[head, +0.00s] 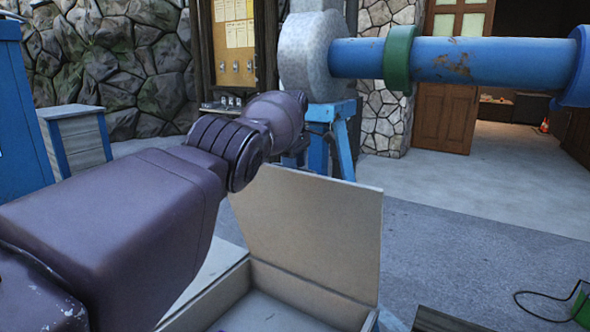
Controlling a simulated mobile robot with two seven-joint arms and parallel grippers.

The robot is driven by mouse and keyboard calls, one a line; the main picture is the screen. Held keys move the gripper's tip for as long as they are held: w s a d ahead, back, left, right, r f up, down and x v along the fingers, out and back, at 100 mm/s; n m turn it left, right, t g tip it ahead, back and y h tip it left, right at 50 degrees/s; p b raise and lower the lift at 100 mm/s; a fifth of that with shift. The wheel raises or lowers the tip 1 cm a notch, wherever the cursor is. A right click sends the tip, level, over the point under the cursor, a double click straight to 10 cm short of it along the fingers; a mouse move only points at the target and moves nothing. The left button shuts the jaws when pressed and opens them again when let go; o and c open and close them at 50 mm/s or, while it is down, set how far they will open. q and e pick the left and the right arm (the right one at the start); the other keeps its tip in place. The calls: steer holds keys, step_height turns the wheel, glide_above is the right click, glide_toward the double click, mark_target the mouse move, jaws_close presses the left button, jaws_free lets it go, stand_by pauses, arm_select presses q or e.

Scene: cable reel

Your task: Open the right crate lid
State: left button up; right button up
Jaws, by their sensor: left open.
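An open pale crate (308,291) stands at the bottom middle of the head view, cut off by the lower edge. Its flat beige lid (315,235) stands up, nearly upright, along the far side. Part of the crate's inside shows. My left arm reaches in from the left across the crate's left side. My left gripper (294,153) is open, small in view and partly hidden by its own wrist, near the upper left edge of the lid. I cannot tell whether it touches the lid. My right gripper is not in view.
A blue pipe (453,60) with a green ring (398,59) runs across the upper right, on a blue stand (342,150). A blue-edged grey cabinet (78,137) stands at left. A green object with a black cable (581,305) lies at lower right.

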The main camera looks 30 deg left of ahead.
arm_select(q)
steer(key=r, duration=0.4)
steer(key=r+b, duration=0.1)
steer(key=r, duration=0.1)
steer(key=shift+s+r, duration=0.1)
steer(key=shift+s, duration=0.2)
step_height(320, 180, up, 2)
steer(key=shift+s+r+b, duration=0.15)
steer(key=shift+r+b, duration=0.05)
steer(key=shift+b, duration=0.4)
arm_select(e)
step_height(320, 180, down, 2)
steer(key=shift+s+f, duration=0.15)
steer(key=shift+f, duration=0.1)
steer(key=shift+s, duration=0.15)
